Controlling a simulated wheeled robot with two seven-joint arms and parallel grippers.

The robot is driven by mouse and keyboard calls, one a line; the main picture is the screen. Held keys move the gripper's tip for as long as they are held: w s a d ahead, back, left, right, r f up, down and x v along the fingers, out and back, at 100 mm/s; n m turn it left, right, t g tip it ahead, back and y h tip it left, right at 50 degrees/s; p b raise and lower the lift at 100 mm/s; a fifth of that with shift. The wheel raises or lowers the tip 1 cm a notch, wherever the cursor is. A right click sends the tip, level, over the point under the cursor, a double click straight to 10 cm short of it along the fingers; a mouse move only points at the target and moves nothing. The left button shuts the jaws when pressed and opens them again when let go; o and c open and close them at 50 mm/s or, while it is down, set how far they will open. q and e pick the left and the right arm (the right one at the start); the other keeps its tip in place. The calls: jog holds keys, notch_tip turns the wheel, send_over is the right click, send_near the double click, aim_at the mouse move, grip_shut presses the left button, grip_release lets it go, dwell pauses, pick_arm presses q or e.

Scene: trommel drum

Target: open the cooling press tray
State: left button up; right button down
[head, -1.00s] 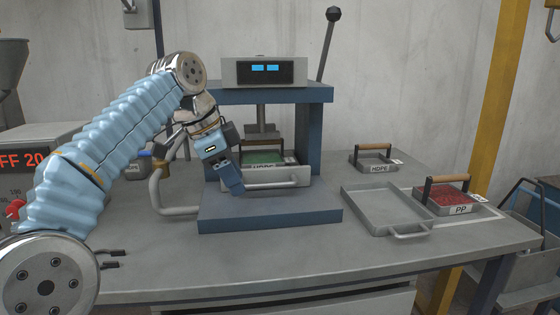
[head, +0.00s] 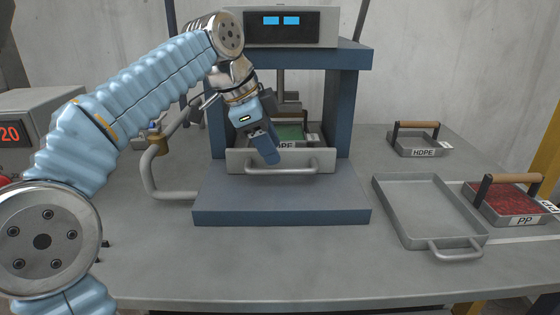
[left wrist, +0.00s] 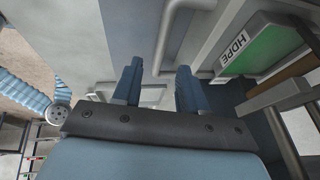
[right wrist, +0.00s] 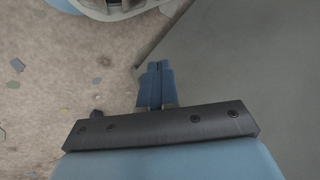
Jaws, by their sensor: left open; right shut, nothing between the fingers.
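The cooling press (head: 280,205) is a blue frame with a grey display box on top. Its grey tray (head: 240,160) sits in the press, with a bar handle (head: 290,170) along its front. A container labelled HDPE with green contents (head: 290,132) stands in the tray, partly hidden by my gripper. My left gripper (head: 268,158) is at the tray's front, just above the handle. In the left wrist view its two fingers (left wrist: 157,85) are apart with nothing between them, and the handle (left wrist: 180,35) runs beyond them. My right gripper (right wrist: 155,85) is shut and empty, near the table's edge.
An empty grey tray with a handle (head: 425,205) lies on the table right of the press. A grey bent pipe (head: 150,175) stands left of the press. The front table is clear.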

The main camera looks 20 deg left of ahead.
aim_at(283, 169)
pick_arm(q)
jog(key=x, duration=0.5)
grip_shut()
dwell(0.3)
